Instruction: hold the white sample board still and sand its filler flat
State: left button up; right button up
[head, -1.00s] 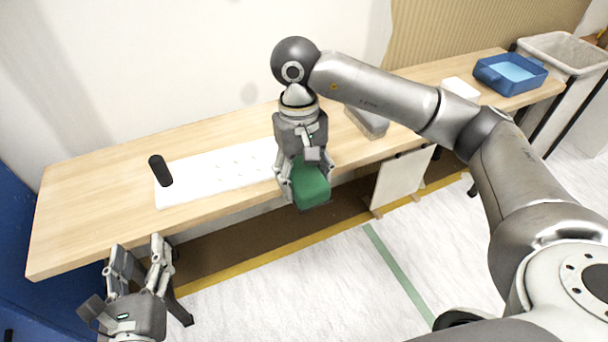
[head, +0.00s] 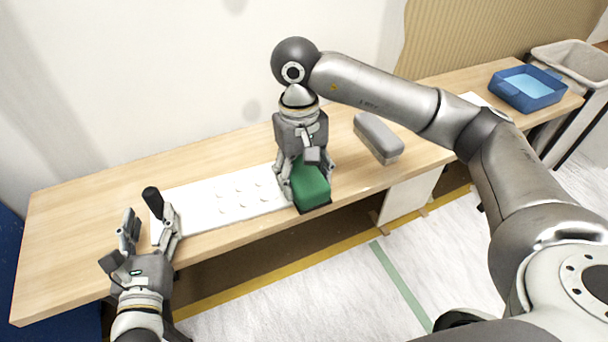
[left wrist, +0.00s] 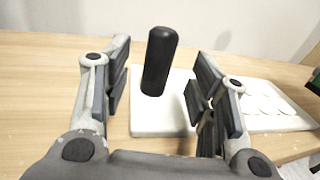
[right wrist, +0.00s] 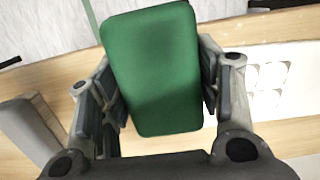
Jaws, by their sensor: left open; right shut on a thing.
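The white sample board (head: 200,213) lies flat on the table, with several pale filler spots (head: 236,195) on it. An upright black handle (head: 152,198) stands at its left end. My left gripper (head: 146,225) is open just in front of the handle; in the left wrist view the handle (left wrist: 159,62) shows ahead, between the fingers and not gripped. My right gripper (head: 304,178) is shut on a green sanding block (head: 312,187) at the board's right end. The block also fills the right wrist view (right wrist: 155,75). I cannot tell whether its underside touches anything.
A grey block-shaped thing (head: 378,138) lies on the table (head: 90,205) to the right. A blue tray (head: 528,90) stands at the far right, near a light bin (head: 575,60). A white panel (head: 408,198) leans below the table. The table's left part is clear.

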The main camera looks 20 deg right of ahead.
aim_at(153, 207)
pick_arm(q)
jog(key=shift+x, duration=2.6)
jog(key=shift+c, duration=0.4)
grip_shut()
jog(key=shift+o, duration=0.4)
grip_release()
jog(key=shift+s, duration=0.2)
jog(key=shift+v, duration=0.75)
